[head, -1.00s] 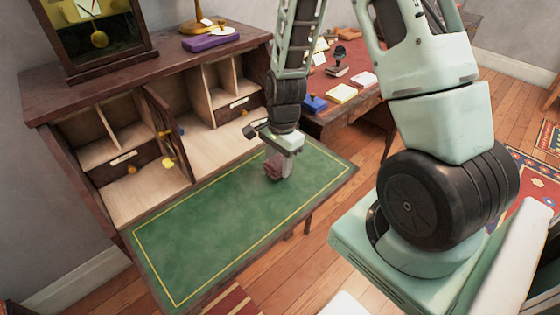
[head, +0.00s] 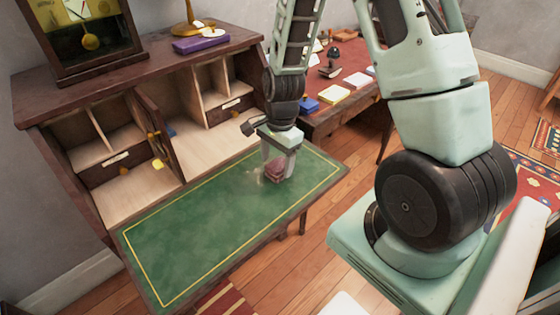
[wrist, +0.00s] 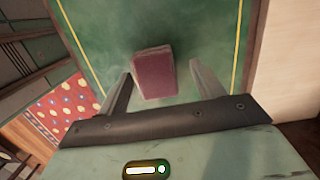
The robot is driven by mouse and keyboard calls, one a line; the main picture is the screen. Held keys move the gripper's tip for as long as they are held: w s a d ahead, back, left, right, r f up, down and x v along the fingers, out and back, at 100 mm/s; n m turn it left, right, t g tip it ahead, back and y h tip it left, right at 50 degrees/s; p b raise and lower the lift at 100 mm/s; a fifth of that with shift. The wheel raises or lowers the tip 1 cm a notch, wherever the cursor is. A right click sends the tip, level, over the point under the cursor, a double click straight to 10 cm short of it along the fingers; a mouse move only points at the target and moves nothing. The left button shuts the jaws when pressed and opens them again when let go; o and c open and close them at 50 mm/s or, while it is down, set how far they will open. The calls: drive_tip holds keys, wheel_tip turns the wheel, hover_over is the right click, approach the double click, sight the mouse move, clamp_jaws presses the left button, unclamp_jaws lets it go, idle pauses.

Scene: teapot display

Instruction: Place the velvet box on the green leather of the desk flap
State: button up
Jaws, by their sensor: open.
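The velvet box (head: 274,171) is a small dark red block on the green leather (head: 200,225) of the desk flap, toward its right end and inside the yellow border line. In the wrist view the box (wrist: 154,74) lies on the green leather (wrist: 205,40). My gripper (head: 279,172) is open above the flap, pointing down at the box. In the wrist view its fingers (wrist: 160,76) are spread, one on each side of the box, with a gap on both sides. Part of the box is hidden by a finger in the head view.
The desk's pigeonholes and a small open door (head: 160,120) stand behind the flap. A purple box (head: 202,44) and a clock (head: 85,40) sit on top. A red-topped table (head: 345,85) is behind on the right. The flap's left part is clear.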

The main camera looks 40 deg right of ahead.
sight(280, 161)
wheel_tip(280, 161, up, 10)
drive_tip(key=d+p, duration=0.1)
drive_tip(key=s+a+r+n, duration=0.3)
drive_tip(key=a+n, duration=0.3)
drive_tip(key=a, duration=0.2)
drive_tip(key=s+a+r+n, duration=0.2)
drive_tip(key=s+a+n, duration=0.1)
drive_tip(key=a+n, duration=0.3)
drive_tip(key=s+a+r+n, duration=0.3)
drive_tip(key=s+a+n, duration=0.6)
drive_tip(key=s+n, duration=0.3)
drive_tip(key=shift+a+n+h, duration=0.4)
drive_tip(key=shift+n, duration=0.1)
drive_tip(key=r+p, duration=0.2)
drive_tip(key=d+r+p, duration=0.1)
drive_tip(key=r+p, duration=0.2)
drive_tip(key=shift+r, duration=0.1)
